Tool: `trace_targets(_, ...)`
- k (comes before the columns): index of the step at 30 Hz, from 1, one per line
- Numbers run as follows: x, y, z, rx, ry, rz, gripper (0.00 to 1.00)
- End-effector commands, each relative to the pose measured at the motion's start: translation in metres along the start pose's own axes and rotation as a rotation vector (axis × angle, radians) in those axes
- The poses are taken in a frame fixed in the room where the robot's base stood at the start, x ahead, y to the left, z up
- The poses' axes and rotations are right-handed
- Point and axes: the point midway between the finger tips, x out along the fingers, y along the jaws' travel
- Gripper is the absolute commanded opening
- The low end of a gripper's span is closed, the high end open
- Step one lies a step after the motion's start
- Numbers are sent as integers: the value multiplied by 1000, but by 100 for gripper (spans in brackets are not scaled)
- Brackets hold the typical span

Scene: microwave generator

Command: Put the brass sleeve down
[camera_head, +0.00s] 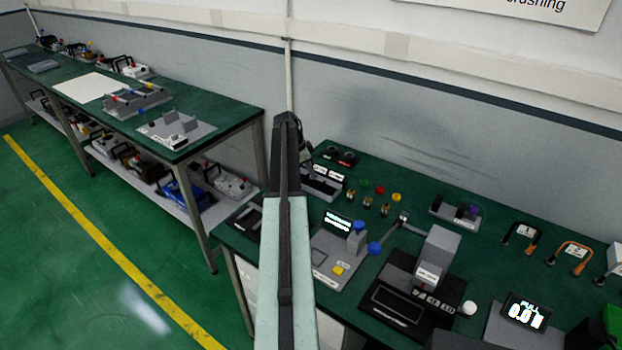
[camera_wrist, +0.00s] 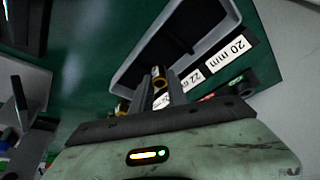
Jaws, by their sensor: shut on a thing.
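The brass sleeve (camera_wrist: 158,77) shows in the wrist view as a small brass piece with a dark end, between the fingertips of my gripper (camera_wrist: 159,86). My gripper is shut on it. The fingers point toward a grey tray (camera_wrist: 122,82) with a dark inside and labels reading "20 mm" and what looks like "22 mm". The sleeve overlaps the tray's near edge in the picture; I cannot tell its height above it. In the head view my arm hides the gripper and held sleeve; the labelled tray (camera_head: 322,183) shows just right of the arm.
Several small brass pieces (camera_head: 367,202) stand on the green bench, near red, green and yellow buttons (camera_head: 380,190). The wall is close behind.

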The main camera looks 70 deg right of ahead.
Motion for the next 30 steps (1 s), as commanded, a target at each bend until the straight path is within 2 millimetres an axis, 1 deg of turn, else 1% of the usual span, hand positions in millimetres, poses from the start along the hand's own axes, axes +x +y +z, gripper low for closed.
trace_targets(2, 0, -4, 1, 0, 0, 0, 0)
trace_targets(3, 1, -10, 1, 0, 0, 0, 0)
trace_targets(6, 23, -8, 10, 1, 0, 0, 0)
trace_targets(9, 37, -8, 16, 1, 0, 0, 0)
trace_targets(16, 33, -8, 14, 1, 0, 0, 0)
trace_targets(20, 37, -7, 16, 1, 0, 0, 0)
trace_targets(21, 37, -7, 16, 1, 0, 0, 22)
trace_targets(23, 36, -7, 15, 1, 0, 0, 38)
trace_targets(24, 36, -7, 15, 1, 0, 0, 41)
trace_targets(30, 36, -7, 14, 2, 0, 1, 41)
